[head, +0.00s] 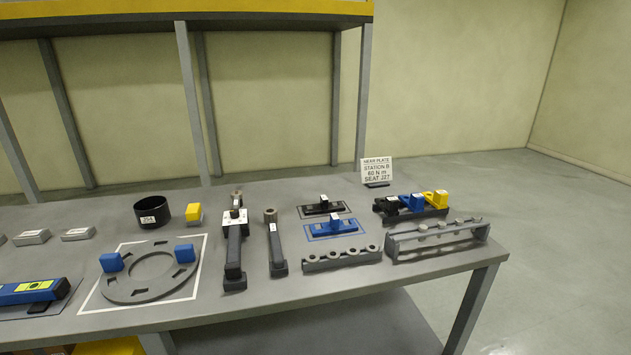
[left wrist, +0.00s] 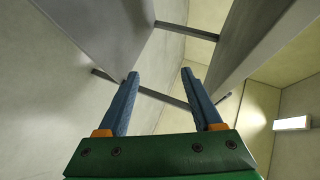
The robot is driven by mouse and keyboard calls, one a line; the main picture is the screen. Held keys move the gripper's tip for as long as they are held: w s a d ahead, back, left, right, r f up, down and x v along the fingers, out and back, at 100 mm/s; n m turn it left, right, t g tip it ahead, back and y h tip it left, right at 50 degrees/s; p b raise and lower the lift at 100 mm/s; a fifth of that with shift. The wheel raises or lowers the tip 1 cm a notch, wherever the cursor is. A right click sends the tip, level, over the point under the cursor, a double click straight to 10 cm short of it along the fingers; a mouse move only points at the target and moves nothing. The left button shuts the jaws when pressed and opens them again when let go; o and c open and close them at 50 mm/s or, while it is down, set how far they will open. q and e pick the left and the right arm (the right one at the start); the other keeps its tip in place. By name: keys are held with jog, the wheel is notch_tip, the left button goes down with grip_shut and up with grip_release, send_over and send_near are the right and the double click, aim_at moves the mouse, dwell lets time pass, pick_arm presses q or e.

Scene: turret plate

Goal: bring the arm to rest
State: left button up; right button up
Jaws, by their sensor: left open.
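My left gripper (left wrist: 158,95) shows in the left wrist view with its two blue fingers apart and nothing between them. It points toward a wall and grey posts, away from any tabletop. Neither of my grippers shows in the head view. The grey workbench (head: 400,278) carries a ring-shaped plate (head: 120,287) with two blue blocks on it, lying inside a white outlined square. My right gripper is not in either view.
A shelf frame (head: 190,100) stands behind. Floor to the right is clear.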

pick_arm(q)
jog(key=s+a+f+n+g+y, duration=0.35)
jog(key=s+f+n, duration=0.45)
jog(key=s+f, duration=0.3)
jog(key=s+a+f+n+g+y, duration=0.1)
jog(key=s+f+n+g, duration=0.1)
jog(key=s, duration=0.7)
jog(key=s+f+n+g+y, duration=0.1)
jog(key=s+f+n+g, duration=0.2)
jog(key=s, duration=0.6)
jog(key=s+a+f+n+g+y, duration=0.1)
jog(key=s+f+n, duration=0.3)
jog(key=s, duration=0.4)
jog(key=shift+s+a+f+n+g, duration=0.2)
jog(key=shift+s+a+n+g, duration=0.2)
jog(key=shift+n+g, duration=0.3)
jog(key=shift+w+d, duration=0.1)
